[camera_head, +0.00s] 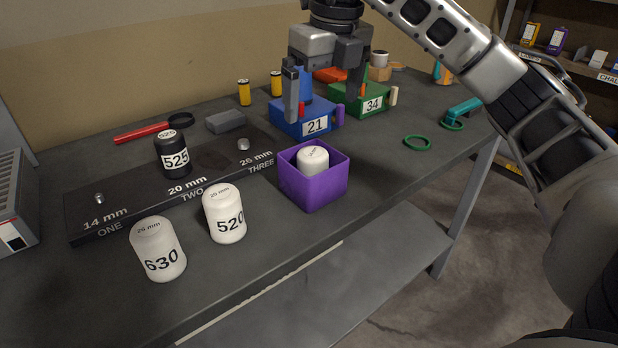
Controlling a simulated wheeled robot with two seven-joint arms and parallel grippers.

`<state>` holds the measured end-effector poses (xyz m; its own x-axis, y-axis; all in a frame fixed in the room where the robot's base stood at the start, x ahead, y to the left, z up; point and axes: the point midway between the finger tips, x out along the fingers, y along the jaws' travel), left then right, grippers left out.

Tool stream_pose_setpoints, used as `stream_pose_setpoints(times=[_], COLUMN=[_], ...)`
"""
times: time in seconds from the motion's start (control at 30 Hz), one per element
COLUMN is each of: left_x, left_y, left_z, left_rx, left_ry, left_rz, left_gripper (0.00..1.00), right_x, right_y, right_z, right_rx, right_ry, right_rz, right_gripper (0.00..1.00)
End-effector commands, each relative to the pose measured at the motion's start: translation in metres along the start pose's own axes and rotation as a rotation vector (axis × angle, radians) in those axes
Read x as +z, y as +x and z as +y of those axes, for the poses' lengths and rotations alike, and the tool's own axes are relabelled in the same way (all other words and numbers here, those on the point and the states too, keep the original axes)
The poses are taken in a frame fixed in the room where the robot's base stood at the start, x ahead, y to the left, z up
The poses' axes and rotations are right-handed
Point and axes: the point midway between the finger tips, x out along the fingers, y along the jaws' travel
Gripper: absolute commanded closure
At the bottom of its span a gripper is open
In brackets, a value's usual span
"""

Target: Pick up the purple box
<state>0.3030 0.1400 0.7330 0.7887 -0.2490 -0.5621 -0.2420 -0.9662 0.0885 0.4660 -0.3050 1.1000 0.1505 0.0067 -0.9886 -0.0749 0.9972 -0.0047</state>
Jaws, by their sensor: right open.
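The purple box (312,187) is an open-topped square box near the front edge of the workbench. A white cylinder (313,160) with a rounded top stands inside it. My right gripper (322,105) hangs above and behind the box in the picture, pointing down. Its jaws are apart, with nothing seen held between them. The gripper overlaps the blue box marked 21 in the view. I cannot tell its exact height above the bench. My left gripper is not in view.
White cylinders marked 520 (224,213) and 630 (158,249) stand left of the purple box. A black cylinder marked 525 (172,153) stands on a dark labelled board (95,217). The blue box (300,118) and green box (358,100) stand behind.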

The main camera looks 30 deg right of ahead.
Motion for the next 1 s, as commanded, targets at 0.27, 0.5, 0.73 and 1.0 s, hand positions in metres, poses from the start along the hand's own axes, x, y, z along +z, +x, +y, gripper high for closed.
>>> stream_pose_setpoints(times=[0.27, 0.5, 0.73, 1.0], left_x=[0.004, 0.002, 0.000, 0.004], left_y=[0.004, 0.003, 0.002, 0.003], left_z=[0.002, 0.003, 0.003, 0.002], left_rx=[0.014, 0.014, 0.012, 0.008], left_ry=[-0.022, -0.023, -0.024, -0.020], left_rz=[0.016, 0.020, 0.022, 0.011], left_gripper=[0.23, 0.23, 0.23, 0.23], right_x=[-0.001, -0.001, -0.001, 0.000], right_y=[0.062, 0.094, 0.113, 0.147], right_z=[0.002, 0.003, 0.005, 0.007], right_rx=[0.002, 0.004, 0.004, 0.005], right_ry=[-0.003, -0.006, -0.006, -0.006], right_rz=[0.006, 0.003, 0.005, 0.002], right_gripper=[0.00, 0.00, 0.00, 0.00])
